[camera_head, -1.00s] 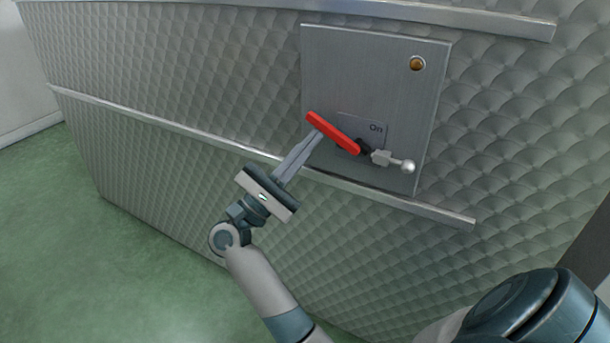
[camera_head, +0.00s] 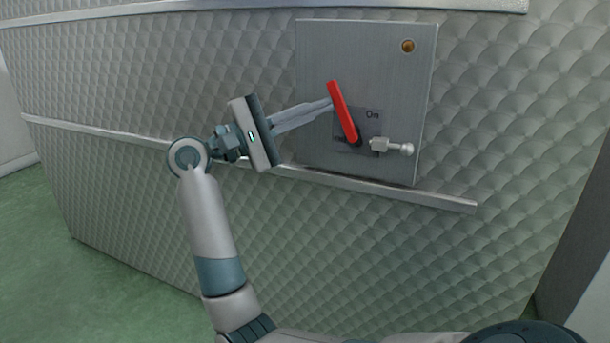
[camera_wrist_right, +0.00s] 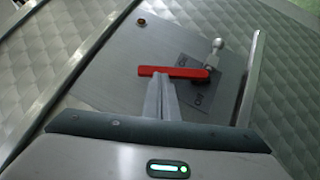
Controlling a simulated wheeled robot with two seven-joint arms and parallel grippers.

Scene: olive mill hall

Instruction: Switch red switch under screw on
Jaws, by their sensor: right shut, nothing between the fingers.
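The red switch (camera_head: 342,112) is a long red lever on a grey metal panel (camera_head: 315,60). My left gripper is not in view.
An amber lamp (camera_head: 407,46) sits at the panel's upper right. Quilted metal wall surrounds the panel, with a metal rail (camera_head: 400,194) below it and another (camera_head: 470,4) above. Green floor (camera_head: 40,215) shows at lower left.

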